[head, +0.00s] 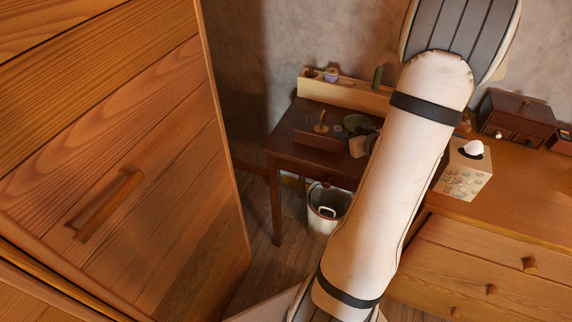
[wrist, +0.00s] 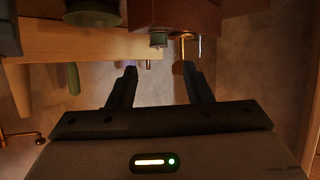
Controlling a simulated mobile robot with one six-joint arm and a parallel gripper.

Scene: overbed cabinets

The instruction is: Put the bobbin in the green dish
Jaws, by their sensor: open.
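A small grey cylinder, which looks like the bobbin (wrist: 158,40), shows in the wrist view, where the scene appears upside down. It is at the dark reddish box (wrist: 205,18), beside a brass post (wrist: 186,48). In the head view it seems to be the tiny item (head: 338,128) right of the post; it is too small to be sure. The green dish (head: 355,121) is right of it, and at upper left in the wrist view (wrist: 92,14). My gripper (wrist: 160,75) is open and empty, apart from the cylinder, which appears beyond the gap between its fingers. My arm hides part of the desk.
A wooden ledge (head: 350,94) along the desk's back holds a small purple item (head: 331,74) and a green bottle (head: 377,75). A tissue box (head: 464,170) stands on the dresser at right. A large wooden cabinet (head: 120,150) fills the left. A white bin (head: 325,210) is below.

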